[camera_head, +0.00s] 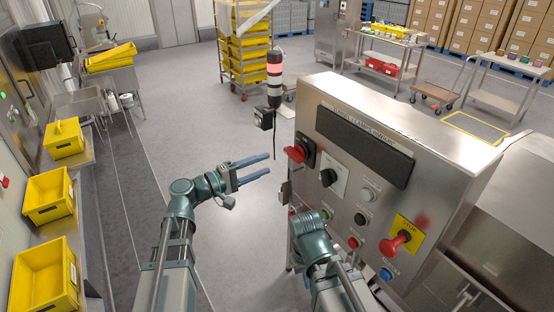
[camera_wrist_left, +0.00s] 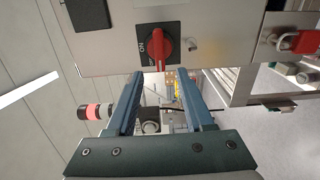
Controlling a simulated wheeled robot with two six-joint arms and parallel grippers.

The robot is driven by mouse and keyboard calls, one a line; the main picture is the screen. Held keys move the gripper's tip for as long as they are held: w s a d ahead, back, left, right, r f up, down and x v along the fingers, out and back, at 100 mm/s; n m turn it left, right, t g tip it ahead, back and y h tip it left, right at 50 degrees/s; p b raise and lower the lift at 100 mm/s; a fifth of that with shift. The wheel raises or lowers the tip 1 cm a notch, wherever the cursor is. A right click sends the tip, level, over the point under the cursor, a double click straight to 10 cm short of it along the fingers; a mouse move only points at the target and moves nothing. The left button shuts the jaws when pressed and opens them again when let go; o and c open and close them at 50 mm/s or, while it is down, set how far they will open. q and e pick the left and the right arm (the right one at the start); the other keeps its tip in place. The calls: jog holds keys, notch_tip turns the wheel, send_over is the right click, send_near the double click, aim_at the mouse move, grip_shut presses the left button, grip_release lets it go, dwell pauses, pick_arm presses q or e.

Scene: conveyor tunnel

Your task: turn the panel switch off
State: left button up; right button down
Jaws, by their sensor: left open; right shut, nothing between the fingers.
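The panel switch (camera_head: 298,154) is a red rotary handle on a black plate at the upper left of the steel control panel's face. It also shows in the left wrist view (camera_wrist_left: 158,47), with the word ON on its plate left of the handle. My left gripper (camera_head: 269,164) is open and empty. It is left of the switch in the head view, apart from it. In the left wrist view the handle lies beyond the fingertips, between their lines. My right gripper (camera_head: 315,222) is shut in front of the lower panel; its fingertips are largely hidden.
A black selector knob (camera_head: 329,177) sits right of the switch. A red stop button (camera_head: 395,243) on a yellow plate is lower right. A signal lamp (camera_head: 274,75) lit red stands behind the panel's left side. Yellow crates (camera_head: 47,195) line the left. The floor between is clear.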

pick_arm(q)
jog(key=shift+v, duration=2.35)
